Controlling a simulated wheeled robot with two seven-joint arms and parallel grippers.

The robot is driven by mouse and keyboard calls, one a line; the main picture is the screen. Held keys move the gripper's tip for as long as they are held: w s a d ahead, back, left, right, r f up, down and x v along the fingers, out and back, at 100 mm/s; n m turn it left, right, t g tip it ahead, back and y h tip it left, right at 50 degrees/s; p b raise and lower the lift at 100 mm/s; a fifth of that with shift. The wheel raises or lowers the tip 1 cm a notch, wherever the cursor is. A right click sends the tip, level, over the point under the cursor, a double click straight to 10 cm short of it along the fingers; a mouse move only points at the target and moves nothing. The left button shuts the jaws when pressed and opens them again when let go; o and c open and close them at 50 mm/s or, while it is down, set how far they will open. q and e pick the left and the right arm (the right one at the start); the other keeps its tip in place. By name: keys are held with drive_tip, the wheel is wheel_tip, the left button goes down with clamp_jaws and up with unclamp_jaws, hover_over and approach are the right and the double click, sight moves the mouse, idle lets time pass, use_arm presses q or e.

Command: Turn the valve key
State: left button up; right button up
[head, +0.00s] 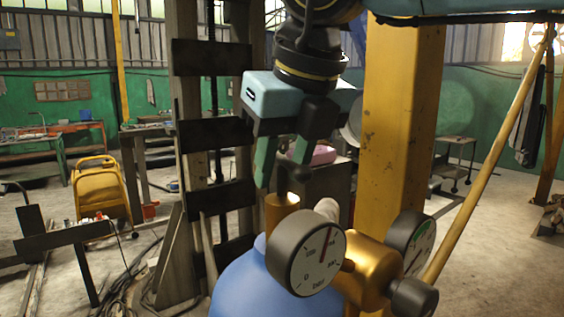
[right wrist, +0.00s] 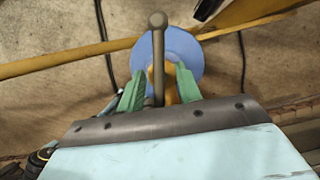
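The valve key is a dark bar with a round ball end (right wrist: 158,20). The valve sits on a blue gas cylinder (head: 250,285). My right gripper (head: 282,172) points down over the key. In the right wrist view its green fingers (right wrist: 160,72) stand on either side of the bar, with a visible gap on each side. The gripper is open and not closed on the key. My left gripper is not in view.
Two round gauges, one at the front (head: 306,257) and one at the right (head: 410,240), sit close to the valve on a brass regulator (head: 362,268) with a dark knob (head: 412,297). A yellow column (head: 400,120) stands right behind. Floor at the left holds a yellow cart (head: 98,187).

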drive_tip(key=shift+w+f, duration=0.1)
drive_tip(key=shift+f, duration=0.1)
drive_tip(key=shift+c, duration=0.2)
drive_tip(key=shift+a, duration=0.1)
clamp_jaws()
drive_tip(key=shift+r+n+g+y, duration=0.1)
drive_tip(key=shift+n+g+y, duration=0.3)
drive_tip(key=shift+n, duration=1.1)
drive_tip(key=shift+o, duration=0.2)
unclamp_jaws()
